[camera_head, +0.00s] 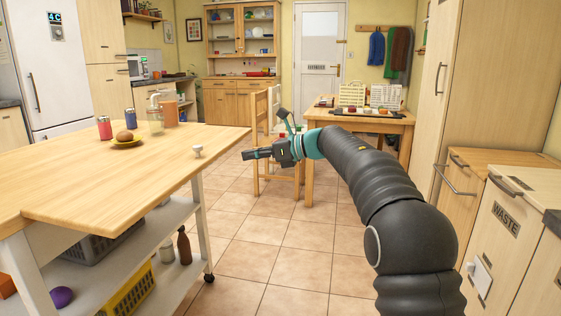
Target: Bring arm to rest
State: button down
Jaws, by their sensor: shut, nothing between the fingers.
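My arm (365,175) reaches out from the lower right toward the middle of the room. It bends at the teal wrist. My gripper (247,155) points left and is shut and empty. In the picture it shows just past the right edge of the wooden kitchen island (130,170), in front of a wooden chair (262,140). I see no contact between the gripper and the island or chair.
A table (362,123) is behind my arm. Waste cabinets (505,225) line the right. Tiled floor (255,235) is clear.

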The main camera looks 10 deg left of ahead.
jog(key=w+d+f+m+t+h, duration=0.15)
jog(key=w+d+m+t, duration=0.35)
jog(key=m, duration=0.5)
jog(key=w+d+f+m+t+h, duration=0.1)
jog(key=w+d+m+t+h, duration=0.2)
jog(key=w+m+t, duration=0.45)
jog(key=s+d+f+m+g+h, duration=0.1)
jog(key=s+d+f+m+h, duration=0.3)
jog(key=d+m, duration=0.45)
jog(key=s+d+f+m+g+h, duration=0.1)
jog(key=s+d+f+m+h, duration=0.1)
jog(key=s+d+m+h, duration=0.45)
jog(key=s+d+f+m+g+h, duration=0.1)
jog(key=s+d+f+m+g, duration=0.3)
jog(key=s+m, duration=0.5)
jog(key=s+d+f+m+g+h, duration=0.15)
jog(key=s+d+f+m, duration=0.35)
jog(key=s, duration=0.7)
jog(key=s+d+m+g+y, duration=0.1)
jog(key=s+m, duration=0.4)
jog(key=s, duration=1.9)
jog(key=shift+d+f+g+y, duration=0.3)
jog(key=shift+d+y, duration=0.15)
jog(key=shift+y, duration=0.3)
